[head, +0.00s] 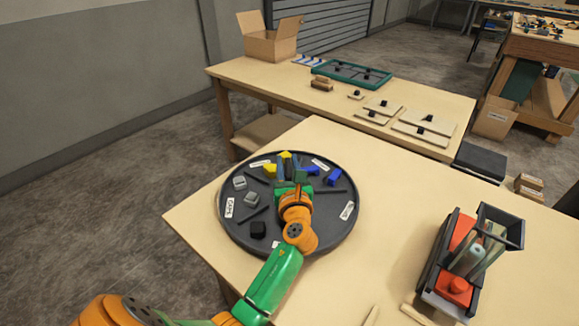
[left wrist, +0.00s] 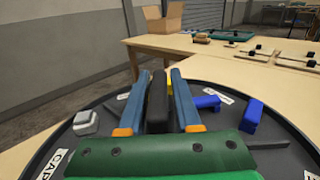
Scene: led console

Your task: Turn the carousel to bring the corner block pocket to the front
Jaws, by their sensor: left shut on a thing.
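The carousel (head: 236,219) is a round dark grey tray on the near table, with raised dividers and white labels. One label (head: 230,207) at its left seems to read CAPS; the others are too small to read. Grey blocks (head: 240,183) lie at its left, a black block (head: 258,229) at its front, yellow pieces (head: 270,169) at its back and blue blocks (head: 334,176) at its back right. I cannot tell which pocket is for corner blocks. My left gripper (head: 287,168) is over the carousel's middle, its blue fingers shut on a black upright piece (left wrist: 157,98). My arm hides part of the tray.
A black rack with red parts (head: 456,285) stands to the right on the near table (head: 395,195). Behind is another table with an open cardboard box (head: 270,42), a green frame (head: 350,73) and several pale plates (head: 424,131). Bare tabletop lies between carousel and rack.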

